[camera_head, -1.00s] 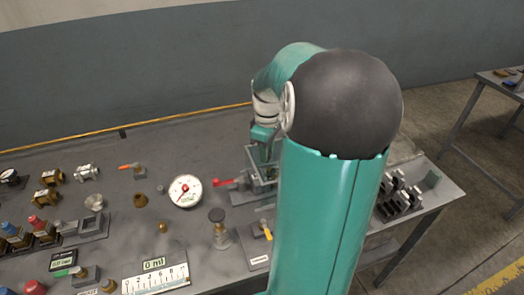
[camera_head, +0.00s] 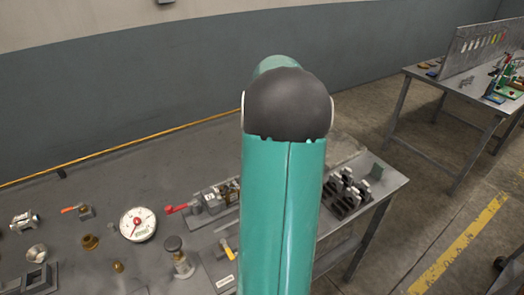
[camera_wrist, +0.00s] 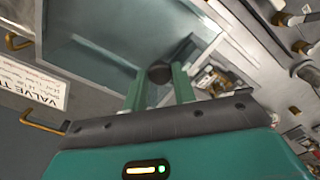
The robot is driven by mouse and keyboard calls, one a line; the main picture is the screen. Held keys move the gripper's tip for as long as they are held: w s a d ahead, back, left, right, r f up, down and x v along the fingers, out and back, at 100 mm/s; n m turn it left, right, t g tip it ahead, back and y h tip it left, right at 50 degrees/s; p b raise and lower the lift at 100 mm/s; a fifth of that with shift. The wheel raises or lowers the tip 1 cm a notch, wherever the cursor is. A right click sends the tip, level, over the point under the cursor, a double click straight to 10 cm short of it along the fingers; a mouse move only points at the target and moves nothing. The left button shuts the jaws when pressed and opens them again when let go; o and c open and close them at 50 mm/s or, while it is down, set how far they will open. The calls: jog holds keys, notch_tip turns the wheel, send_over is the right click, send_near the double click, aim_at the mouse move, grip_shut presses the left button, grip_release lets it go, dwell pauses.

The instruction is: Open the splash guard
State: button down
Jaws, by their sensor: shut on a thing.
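In the wrist view, my gripper (camera_wrist: 159,84) has its two green fingers shut on a round dark knob (camera_wrist: 159,73). Behind the knob is a pale bluish, see-through panel with a light frame, which looks like the splash guard (camera_wrist: 95,45). It appears tilted and fills the upper left of this view. In the head view, my arm hides my gripper, the knob and most or all of the guard. A grey fixture with a red handle (camera_head: 178,208) stands just left of my arm, with brass-coloured parts beside the handle.
A sign (camera_wrist: 32,85) shows in the wrist view.

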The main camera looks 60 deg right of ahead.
jog(key=c, duration=1.1)
grip_release()
jog(key=shift+r, duration=0.1)
notch_tip(320, 180, up, 14)
jog(key=shift+f, duration=0.15)
